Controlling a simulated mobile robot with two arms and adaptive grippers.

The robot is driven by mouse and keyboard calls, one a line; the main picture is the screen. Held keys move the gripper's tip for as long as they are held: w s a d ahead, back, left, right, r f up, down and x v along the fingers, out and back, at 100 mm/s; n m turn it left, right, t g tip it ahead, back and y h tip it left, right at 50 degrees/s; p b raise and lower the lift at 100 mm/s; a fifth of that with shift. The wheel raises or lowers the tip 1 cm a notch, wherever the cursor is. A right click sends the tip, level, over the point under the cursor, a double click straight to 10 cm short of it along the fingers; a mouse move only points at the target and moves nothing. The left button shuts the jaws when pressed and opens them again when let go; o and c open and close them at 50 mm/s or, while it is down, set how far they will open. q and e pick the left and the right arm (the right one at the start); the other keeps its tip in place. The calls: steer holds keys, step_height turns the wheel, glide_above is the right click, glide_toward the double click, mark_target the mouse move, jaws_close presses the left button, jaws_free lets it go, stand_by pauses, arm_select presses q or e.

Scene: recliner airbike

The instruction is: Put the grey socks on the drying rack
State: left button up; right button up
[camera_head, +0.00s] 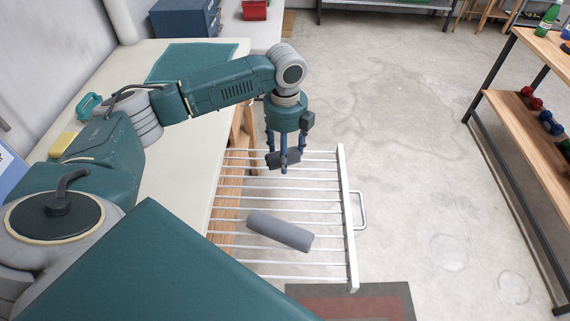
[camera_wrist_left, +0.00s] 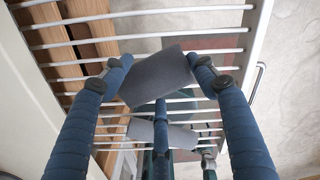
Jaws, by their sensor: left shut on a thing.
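The drying rack (camera_head: 349,235) is a white frame with thin parallel bars, extending out from the side of the white counter. One rolled grey sock (camera_head: 280,231) lies across the bars in its nearer half; it also shows in the left wrist view (camera_wrist_left: 178,136). My left gripper (camera_head: 285,163) is over the far part of the rack, pointing down, with its fingers shut on another grey sock (camera_wrist_left: 155,78). The fingers partly hide this held sock in the head view. Whether it touches the bars I cannot tell.
The white counter (camera_head: 185,180) runs along the left, with a teal mat (camera_head: 190,62), a teal-handled item (camera_head: 89,106) and a yellow sponge (camera_head: 63,144). A wooden shelf (camera_head: 520,120) with dumbbells stands right. The floor between is clear; a dark-edged mat (camera_head: 350,302) lies below.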

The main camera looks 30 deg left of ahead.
arm_select(q)
step_height(320, 180, down, 3)
steer(key=shift+d+r, duration=0.1)
steer(key=shift+r, duration=0.1)
step_height(320, 180, down, 3)
steer(key=shift+f+p, duration=0.15)
steer(key=shift+p, duration=0.15)
steer(key=shift+f, duration=0.15)
steer(key=o, duration=1.1)
steer(key=shift+f, duration=0.1)
steer(key=shift+c, duration=0.2)
arm_select(e)
steer(key=shift+w+a+r, duration=0.4)
steer(key=shift+w+a, duration=0.2)
steer(key=shift+w, duration=0.2)
arm_select(q)
step_height(320, 180, up, 12)
steer(key=shift+r+b, duration=0.2)
steer(key=shift+b, duration=0.75)
arm_select(e)
steer(key=shift+w+a+f, duration=0.1)
steer(key=shift+a+f, duration=0.05)
steer(key=shift+f, duration=0.3)
steer(key=shift+w+a+f, duration=0.1)
steer(key=shift+a+f, duration=0.05)
steer(key=shift+f, duration=0.3)
